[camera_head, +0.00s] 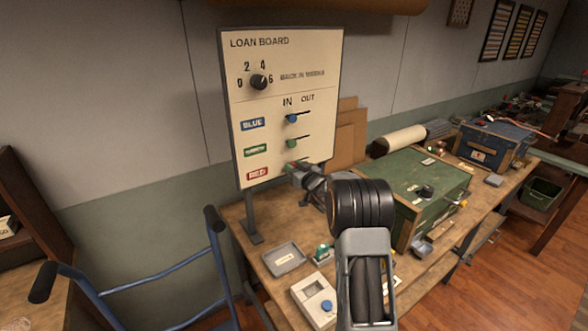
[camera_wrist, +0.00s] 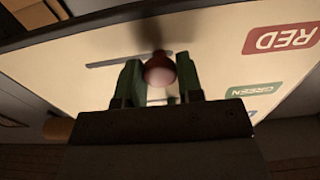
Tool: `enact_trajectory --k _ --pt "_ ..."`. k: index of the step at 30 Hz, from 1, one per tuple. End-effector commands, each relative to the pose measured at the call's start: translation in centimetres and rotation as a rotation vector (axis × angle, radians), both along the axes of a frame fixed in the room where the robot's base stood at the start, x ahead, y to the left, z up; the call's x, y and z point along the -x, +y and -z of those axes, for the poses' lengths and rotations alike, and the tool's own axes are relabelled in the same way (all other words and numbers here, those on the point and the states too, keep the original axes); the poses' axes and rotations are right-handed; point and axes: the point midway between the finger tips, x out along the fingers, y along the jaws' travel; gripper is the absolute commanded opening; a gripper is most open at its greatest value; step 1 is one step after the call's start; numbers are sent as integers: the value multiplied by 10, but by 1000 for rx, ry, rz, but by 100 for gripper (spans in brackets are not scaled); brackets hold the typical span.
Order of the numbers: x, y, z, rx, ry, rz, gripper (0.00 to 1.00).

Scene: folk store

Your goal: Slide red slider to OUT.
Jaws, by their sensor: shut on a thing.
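The loan board (camera_head: 310,45) stands upright on a post, with IN and OUT marked above three slider rows. The red slider knob (camera_wrist: 160,70) sits between the two green fingers of my gripper (camera_wrist: 160,82), which is shut on it. In the head view my gripper (camera_head: 293,167) is at the bottom row, beside the RED label (camera_head: 257,173), and mostly hides the red knob. The red knob is at the IN side. Its dark slot (camera_wrist: 118,60) runs on away from the RED label in the wrist view, towards OUT.
The blue knob (camera_head: 291,118) and green knob (camera_head: 291,143) sit at the IN side in the rows above. A green case (camera_head: 430,175) stands on the bench to the right. A grey tray (camera_head: 284,259) lies below the board. A blue-framed trolley (camera_head: 165,280) is at the left.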

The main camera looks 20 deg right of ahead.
Motion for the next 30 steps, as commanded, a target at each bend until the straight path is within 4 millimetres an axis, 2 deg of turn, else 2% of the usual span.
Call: enact_trajectory --k 30 --pt "-12 -61 -1 0 -1 2 24"
